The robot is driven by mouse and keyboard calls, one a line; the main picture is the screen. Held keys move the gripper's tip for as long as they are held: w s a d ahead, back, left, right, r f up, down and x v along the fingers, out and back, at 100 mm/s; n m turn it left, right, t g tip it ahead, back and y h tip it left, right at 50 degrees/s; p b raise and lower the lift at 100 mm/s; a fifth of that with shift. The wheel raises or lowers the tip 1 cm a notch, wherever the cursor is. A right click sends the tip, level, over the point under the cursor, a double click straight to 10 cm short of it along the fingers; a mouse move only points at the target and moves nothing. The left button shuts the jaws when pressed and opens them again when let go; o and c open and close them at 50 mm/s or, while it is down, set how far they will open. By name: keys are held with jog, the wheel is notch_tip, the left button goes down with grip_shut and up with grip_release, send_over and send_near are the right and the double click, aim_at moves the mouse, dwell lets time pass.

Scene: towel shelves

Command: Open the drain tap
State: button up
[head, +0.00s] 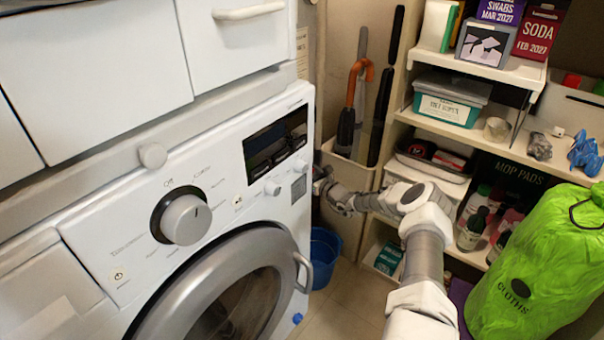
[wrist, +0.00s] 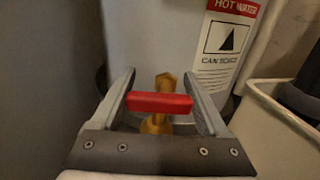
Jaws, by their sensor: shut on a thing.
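The drain tap (wrist: 165,81) is brass and shows in the wrist view in front of a pale grey tank (wrist: 150,35). Its red handle (wrist: 160,103) lies crosswise in the picture, in front of the brass body. My gripper (wrist: 162,88) has one finger at each end of the handle and is shut on it. In the head view my gripper (head: 322,180) reaches in beside the right side of the washing machine. The tap and its handle cannot be made out there.
The washing machine (head: 120,235) stands close to the left of my gripper. A blue bucket (head: 324,262) is on the floor below it. A shelf unit (head: 505,75) and a green bag (head: 530,265) stand to the right. A white bin rim (wrist: 275,112) is near the right finger.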

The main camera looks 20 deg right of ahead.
jog(key=n+g+y, duration=0.1)
jog(key=n+y, duration=0.1)
jog(key=y, duration=0.1)
jog(key=shift+s+a+f+g, duration=0.1)
jog(key=shift+s+a+g, duration=0.1)
jog(key=shift+g, duration=0.2)
jog(key=shift+a+n+g+y, duration=0.15)
jog(key=shift+n+g+y, duration=0.45)
jog(key=shift+n+y, duration=0.4)
jog(key=shift+s+a+n+g+y, duration=0.15)
jog(key=shift+n+g+y, duration=0.25)
jog(key=shift+g+y, duration=0.3)
jog(key=o, duration=1.2)
jog(key=shift+o, duration=0.2)
jog(key=p+v, duration=0.3)
jog(key=v, duration=0.9)
